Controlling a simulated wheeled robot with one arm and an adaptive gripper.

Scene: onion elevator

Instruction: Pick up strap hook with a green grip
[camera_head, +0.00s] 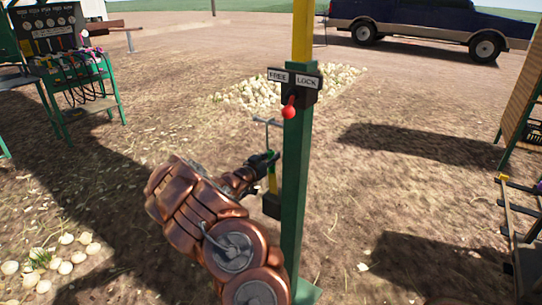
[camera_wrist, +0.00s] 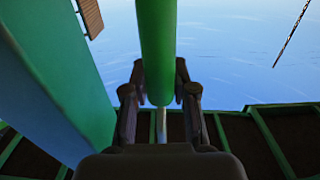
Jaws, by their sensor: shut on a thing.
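The strap hook has a green grip (camera_wrist: 156,50) that fills the space between the two fingers of my gripper (camera_wrist: 160,98) in the wrist view. A short silver shaft (camera_wrist: 161,126) shows below the grip. In the head view, my gripper (camera_head: 264,160) is beside the green post, with its fingers shut around the hook's grip, which is mostly hidden there. A thin grey T-shaped bar (camera_head: 267,122) rises just above the gripper and looks like part of the hook.
The green post (camera_head: 294,190) stands close on the right of my gripper, with a red-knobbed FREE/LOCK lever (camera_head: 289,108). A black holder (camera_head: 271,206) is fixed low on it. A tool stand (camera_head: 85,80) is at left, onions (camera_head: 50,262) lie at lower left, and a truck (camera_head: 430,25) stands behind.

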